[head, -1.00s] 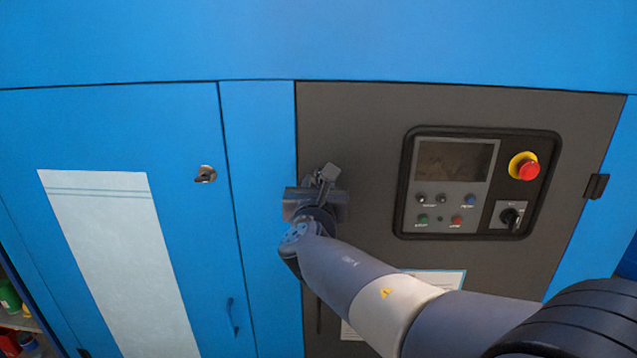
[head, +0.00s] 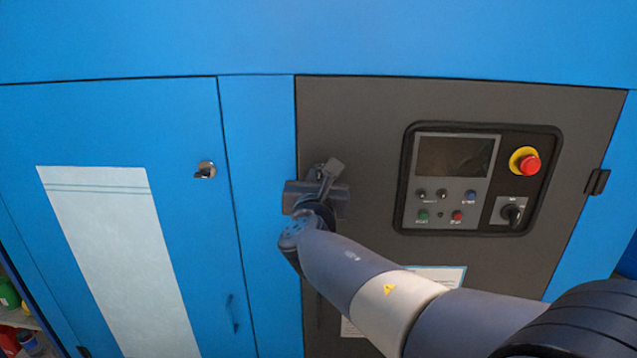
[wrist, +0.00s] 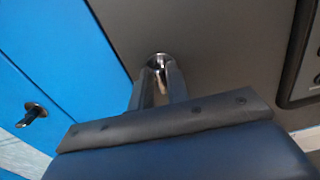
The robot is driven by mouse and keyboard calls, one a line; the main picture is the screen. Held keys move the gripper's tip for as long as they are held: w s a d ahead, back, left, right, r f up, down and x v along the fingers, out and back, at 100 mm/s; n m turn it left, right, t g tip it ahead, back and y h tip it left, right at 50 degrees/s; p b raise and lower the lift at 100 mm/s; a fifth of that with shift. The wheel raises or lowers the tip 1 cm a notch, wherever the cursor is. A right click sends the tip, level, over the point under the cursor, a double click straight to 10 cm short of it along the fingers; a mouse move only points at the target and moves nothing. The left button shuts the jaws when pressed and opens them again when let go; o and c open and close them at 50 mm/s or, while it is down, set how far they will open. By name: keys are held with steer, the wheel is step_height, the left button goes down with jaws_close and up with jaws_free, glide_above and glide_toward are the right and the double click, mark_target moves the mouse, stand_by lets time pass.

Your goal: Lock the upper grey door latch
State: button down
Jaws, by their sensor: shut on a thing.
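The upper grey door latch (wrist: 158,62) shows in the wrist view as a round metal piece with a small lever on the dark grey door (wrist: 215,50). My gripper (wrist: 160,78) reaches it, with one finger on each side of the lever, and is shut on it. The fingers partly cover the lever, so its exact angle is hard to tell. In the head view my gripper (head: 327,172) is at the upper left edge of the grey door (head: 370,115) and hides the latch.
A similar latch (head: 205,170) sits on the blue door (head: 185,120) to the left. The control panel (head: 480,180), with a red stop button (head: 528,163), is right of my gripper. A hinge (head: 597,182) is at the grey door's right edge.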

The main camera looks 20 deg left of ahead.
steer(key=shift+d+f+m+b, duration=0.1)
steer(key=shift+f+m+b, duration=0.1)
steer(key=shift+m+b, duration=4.15)
steer(key=shift+d+f+m+b, duration=0.1)
steer(key=shift+f+m+b, duration=0.05)
steer(key=shift+m+b, duration=4.2)
steer(key=c, duration=1.5)
jaws_free()
steer(key=shift+c, duration=0.2)
steer(key=b+v, duration=0.1)
steer(key=v, duration=0.9)
steer(key=shift+s+b, duration=0.3)
steer(key=shift+s, duration=0.1)
